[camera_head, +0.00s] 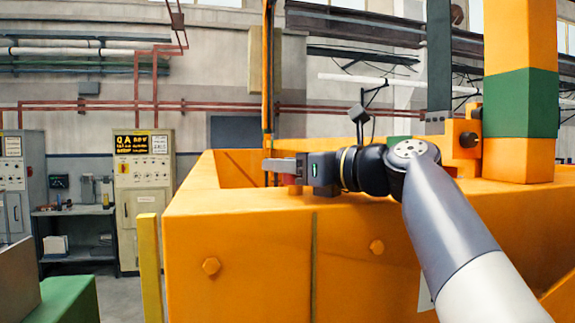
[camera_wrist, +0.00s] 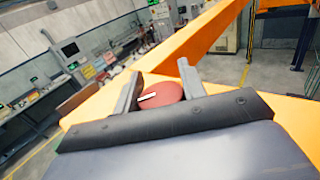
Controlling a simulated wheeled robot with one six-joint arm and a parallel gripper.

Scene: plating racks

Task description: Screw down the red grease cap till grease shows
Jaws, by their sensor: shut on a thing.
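The red grease cap (camera_wrist: 162,95) sits on the orange machine's top, between my gripper's fingers in the wrist view. It is round and red, with a short white mark on its top. My gripper (camera_wrist: 158,80) is shut on the cap, one finger on each side. In the head view my gripper (camera_head: 272,166) lies level over the machine's top edge, and a small bit of the red cap (camera_head: 288,179) shows under the fingers. I cannot see any grease around the cap; the cap's lower side is hidden.
The orange machine body (camera_head: 240,230) fills the middle. A thin orange post (camera_head: 268,70) stands just behind my gripper. A thick orange and green column (camera_head: 521,100) rises at the right. A control cabinet (camera_head: 145,195) and a workbench (camera_head: 75,212) stand at the left, with open floor before them.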

